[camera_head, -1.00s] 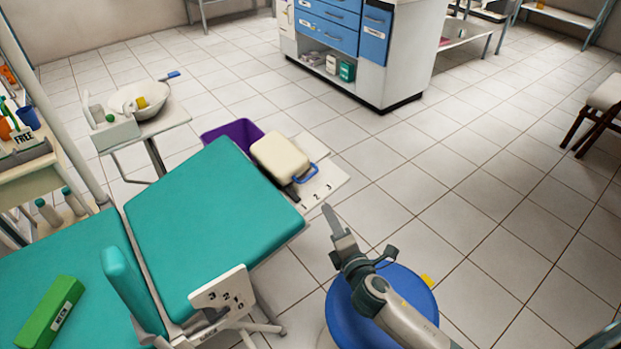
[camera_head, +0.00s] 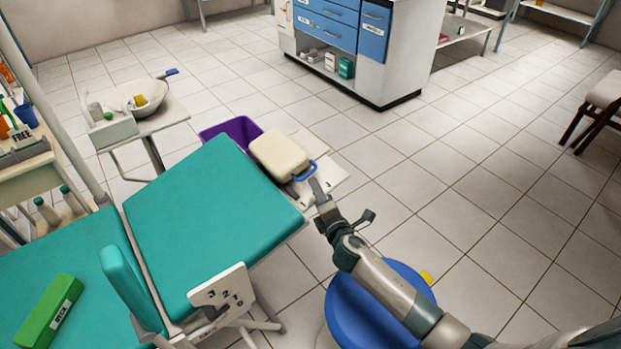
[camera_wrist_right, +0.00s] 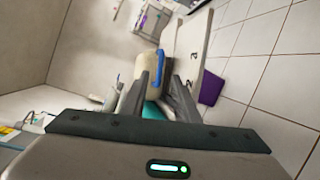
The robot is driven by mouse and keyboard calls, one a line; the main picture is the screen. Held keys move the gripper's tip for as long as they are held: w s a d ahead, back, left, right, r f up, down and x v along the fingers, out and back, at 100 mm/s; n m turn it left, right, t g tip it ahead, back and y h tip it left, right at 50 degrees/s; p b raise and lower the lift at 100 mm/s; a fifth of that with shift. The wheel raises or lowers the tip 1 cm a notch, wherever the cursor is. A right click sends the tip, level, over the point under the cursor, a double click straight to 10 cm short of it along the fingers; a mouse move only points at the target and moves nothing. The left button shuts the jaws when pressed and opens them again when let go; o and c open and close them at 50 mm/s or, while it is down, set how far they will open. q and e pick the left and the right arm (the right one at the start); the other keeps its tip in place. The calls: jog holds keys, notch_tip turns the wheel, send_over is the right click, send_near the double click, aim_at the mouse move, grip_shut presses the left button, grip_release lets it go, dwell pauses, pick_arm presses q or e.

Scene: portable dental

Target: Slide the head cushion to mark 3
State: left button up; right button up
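The cream head cushion (camera_head: 279,153) sits beyond the far end of the teal chair, with a blue loop handle (camera_head: 305,172) on its right side. My right gripper (camera_head: 317,188) is close to the handle. In the right wrist view its fingers (camera_wrist_right: 161,80) are apart, with the blue handle (camera_wrist_right: 157,62) just beyond the gap and the cushion (camera_wrist_right: 144,74) behind. Contact cannot be told. My left gripper is out of view.
A blue round stool (camera_head: 375,310) lies under my right arm.

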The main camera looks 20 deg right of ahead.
aim_at(309, 175)
jog(key=w, duration=0.5)
jog(key=shift+w+f, duration=0.1)
jog(key=shift+f, duration=0.25)
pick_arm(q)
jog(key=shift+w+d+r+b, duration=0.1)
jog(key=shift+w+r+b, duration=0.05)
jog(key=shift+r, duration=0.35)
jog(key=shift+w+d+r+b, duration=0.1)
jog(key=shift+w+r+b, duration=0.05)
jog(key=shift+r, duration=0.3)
pick_arm(e)
jog(key=shift+w, duration=0.6)
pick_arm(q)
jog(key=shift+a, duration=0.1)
pick_arm(e)
grip_shut()
